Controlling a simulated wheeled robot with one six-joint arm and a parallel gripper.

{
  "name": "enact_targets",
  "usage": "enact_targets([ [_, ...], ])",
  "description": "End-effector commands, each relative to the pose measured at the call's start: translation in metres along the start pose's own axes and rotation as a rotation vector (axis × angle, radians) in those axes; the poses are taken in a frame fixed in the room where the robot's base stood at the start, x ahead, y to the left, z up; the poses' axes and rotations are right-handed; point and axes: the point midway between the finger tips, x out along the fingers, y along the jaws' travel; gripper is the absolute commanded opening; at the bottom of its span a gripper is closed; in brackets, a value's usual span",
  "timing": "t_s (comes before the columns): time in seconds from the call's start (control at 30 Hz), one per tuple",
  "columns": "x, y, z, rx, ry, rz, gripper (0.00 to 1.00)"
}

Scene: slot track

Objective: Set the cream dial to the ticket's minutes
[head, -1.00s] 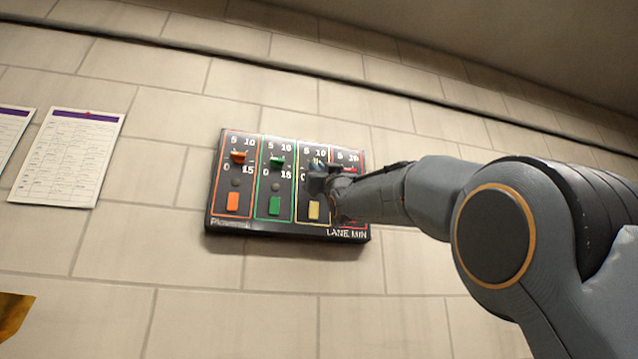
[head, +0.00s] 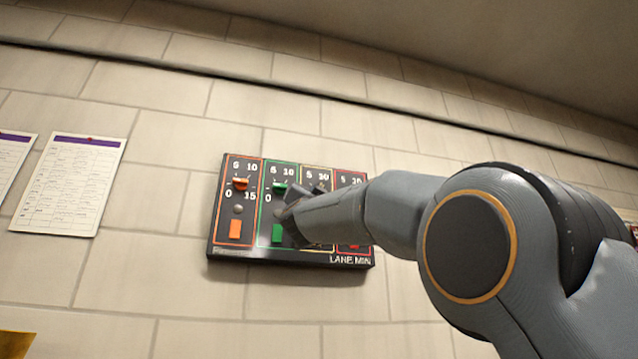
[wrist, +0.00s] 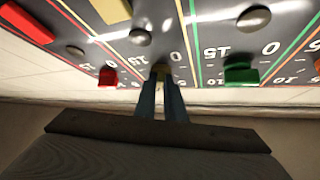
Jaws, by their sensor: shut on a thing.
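The cream dial (wrist: 160,69) shows in the wrist view between my fingertips, in the cream-outlined column of the dark panel (head: 222,248). My gripper (wrist: 160,92) is shut on it, and the fingers hide most of the dial and its pointer direction. In the head view my gripper (head: 289,205) and forearm cover much of the cream column. A cream block (wrist: 112,10) sits in the same column in the wrist view. I cannot make out a ticket with readable minutes.
The orange dial (head: 240,184) and green dial (head: 279,188) stand left of the cream column in the head view. The red dial (wrist: 107,76) is beside it in the wrist view. A printed sheet (head: 70,185) hangs on the wall; a yellow object (head: 14,344) is at lower left.

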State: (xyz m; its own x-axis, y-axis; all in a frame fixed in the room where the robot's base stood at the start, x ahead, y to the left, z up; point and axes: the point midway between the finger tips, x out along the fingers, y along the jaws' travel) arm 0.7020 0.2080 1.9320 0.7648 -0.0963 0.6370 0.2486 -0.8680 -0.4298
Motion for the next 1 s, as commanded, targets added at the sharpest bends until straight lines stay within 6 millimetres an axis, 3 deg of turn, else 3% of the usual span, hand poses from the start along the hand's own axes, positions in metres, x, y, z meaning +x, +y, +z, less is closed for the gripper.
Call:
enact_targets([
  [0.77,0.0003,-0.0011,-0.0022,0.057,0.004,0.056,0.00],
  [0.8,0.0003,-0.0011,-0.0023,0.057,0.004,0.056,0.16],
  [0.87,0.0003,-0.0012,-0.0021,0.057,0.004,0.056,0.26],
  [1.0,0.0002,-0.0013,-0.0015,0.057,0.003,0.055,0.28],
])
